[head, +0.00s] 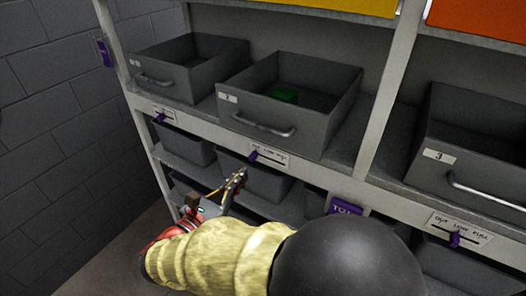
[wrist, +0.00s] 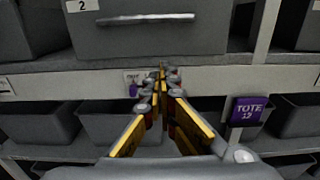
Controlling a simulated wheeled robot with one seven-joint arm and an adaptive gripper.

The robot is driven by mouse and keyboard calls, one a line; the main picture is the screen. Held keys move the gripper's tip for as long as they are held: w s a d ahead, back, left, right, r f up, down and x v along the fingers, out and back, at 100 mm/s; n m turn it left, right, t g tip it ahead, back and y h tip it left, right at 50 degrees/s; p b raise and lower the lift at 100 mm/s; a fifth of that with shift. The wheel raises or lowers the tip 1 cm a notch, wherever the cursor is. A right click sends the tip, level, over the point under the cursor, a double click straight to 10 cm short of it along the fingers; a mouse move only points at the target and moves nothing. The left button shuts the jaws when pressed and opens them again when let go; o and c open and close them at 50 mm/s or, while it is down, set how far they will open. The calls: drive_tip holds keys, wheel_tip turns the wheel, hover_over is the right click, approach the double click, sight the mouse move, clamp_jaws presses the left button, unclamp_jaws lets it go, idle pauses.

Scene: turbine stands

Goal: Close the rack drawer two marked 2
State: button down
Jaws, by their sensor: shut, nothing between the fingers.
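The grey drawer marked 2 (head: 306,108) stands out from the rack in the middle of the head view, with a green object (head: 284,94) inside it. Its front and bar handle show at the top of the wrist view (wrist: 165,40), with the label 2 at upper left. My gripper (head: 239,178) is below and in front of this drawer, near the shelf edge. In the wrist view, my gripper (wrist: 162,75) has its fingertips together with nothing between them, below the handle and apart from it as far as I can tell.
A grey drawer (head: 178,75) stands to the left and drawer 3 (head: 462,170) to the right, beyond an upright post (head: 386,90). A shelf edge with purple sliders (head: 254,154) runs below. Lower totes (head: 187,146) and a purple TOTE sign (wrist: 249,110) are near my arm.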

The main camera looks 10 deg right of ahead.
sight(272, 142)
drive_tip(key=b+x, duration=0.2)
drive_tip(key=x, duration=1.1)
drive_tip(key=shift+d+f, duration=0.1)
drive_tip(key=shift+f, duration=0.05)
drive_tip(key=shift+w+d, duration=0.25)
drive_tip(key=shift+w, duration=0.15)
